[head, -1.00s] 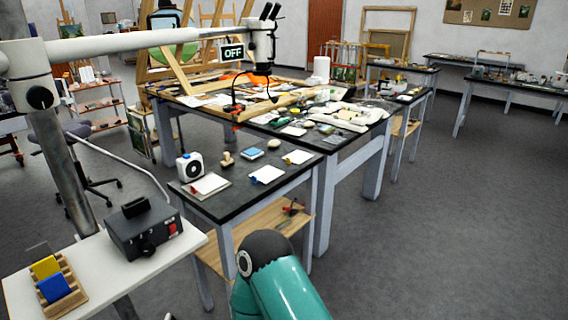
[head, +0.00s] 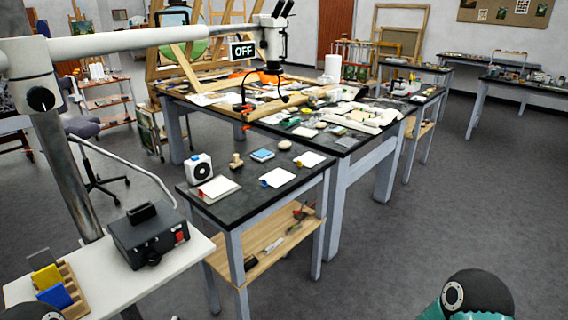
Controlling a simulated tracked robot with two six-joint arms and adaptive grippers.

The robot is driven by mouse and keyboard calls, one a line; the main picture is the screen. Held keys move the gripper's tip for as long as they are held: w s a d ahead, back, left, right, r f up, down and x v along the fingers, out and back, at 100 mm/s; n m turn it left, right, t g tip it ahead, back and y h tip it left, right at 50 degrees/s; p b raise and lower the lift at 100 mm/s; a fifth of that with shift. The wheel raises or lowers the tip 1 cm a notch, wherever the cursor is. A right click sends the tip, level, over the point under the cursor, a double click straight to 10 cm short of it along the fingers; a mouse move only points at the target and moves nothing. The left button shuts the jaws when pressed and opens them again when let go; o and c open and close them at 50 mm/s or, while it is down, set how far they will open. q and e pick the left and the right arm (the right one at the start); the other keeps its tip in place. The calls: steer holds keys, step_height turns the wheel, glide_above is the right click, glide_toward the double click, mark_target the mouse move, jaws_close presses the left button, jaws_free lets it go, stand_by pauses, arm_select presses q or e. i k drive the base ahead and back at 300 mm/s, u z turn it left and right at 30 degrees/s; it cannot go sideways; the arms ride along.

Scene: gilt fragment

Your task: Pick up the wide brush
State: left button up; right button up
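I cannot make out the wide brush for certain in the head view. Several small tools lie on the wooden lower shelf (head: 262,262) of the near table, some with red parts, but they are too small to name. Neither of my grippers is in view. Teal links of my own arms show at the bottom right and just at the bottom left edge.
The near dark table (head: 225,205) holds a white boxy device (head: 199,168), a stamp-like wooden piece (head: 236,161) and several pads. A black box (head: 150,236) stands on a white side table (head: 190,262). Floor at right is clear.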

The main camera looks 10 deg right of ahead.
mark_target(237, 163)
steer(key=z, duration=0.4)
steer(key=k, duration=0.5)
steer(key=z, duration=0.35)
steer(key=i, duration=1.6)
steer(key=u, duration=0.45)
